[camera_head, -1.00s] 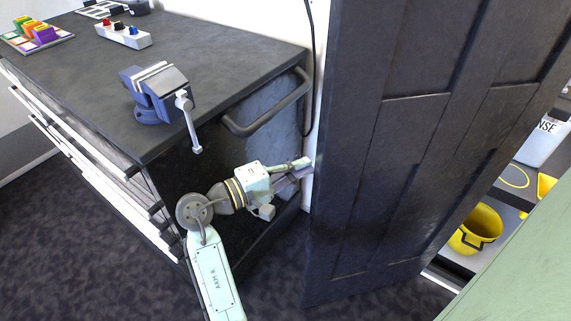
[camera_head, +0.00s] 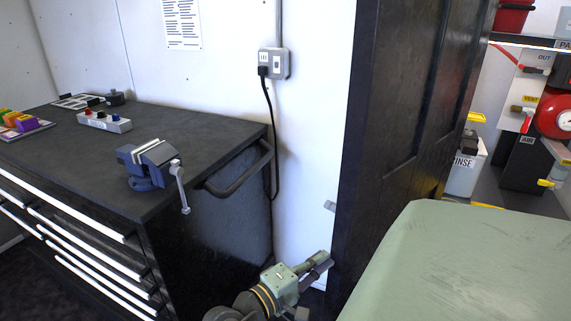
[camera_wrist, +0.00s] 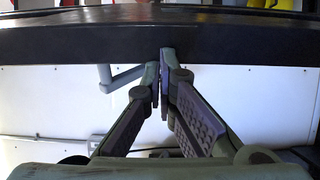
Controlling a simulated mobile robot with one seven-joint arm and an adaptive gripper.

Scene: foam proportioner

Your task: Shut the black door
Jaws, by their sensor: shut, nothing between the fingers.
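The black door (camera_head: 405,130) stands open at the centre right of the head view, a tall panelled slab seen at a steep angle. My gripper (camera_head: 322,262) is low at the door's left edge, and its fingertips look close to that edge. In the wrist view the door's dark edge (camera_wrist: 230,45) runs across the upper part. There my gripper (camera_wrist: 163,75) has its fingertips together with nothing between them, at or just below the edge. I cannot tell whether they touch it. A grey bent handle (camera_wrist: 122,78) shows left of the fingers.
A black tool cabinet (camera_head: 215,215) with a side rail and a blue vise (camera_head: 150,165) stands left of my arm. A power outlet (camera_head: 274,64) with a hanging cord is on the white wall behind. Shelves with a red reel (camera_head: 555,118) lie beyond the door.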

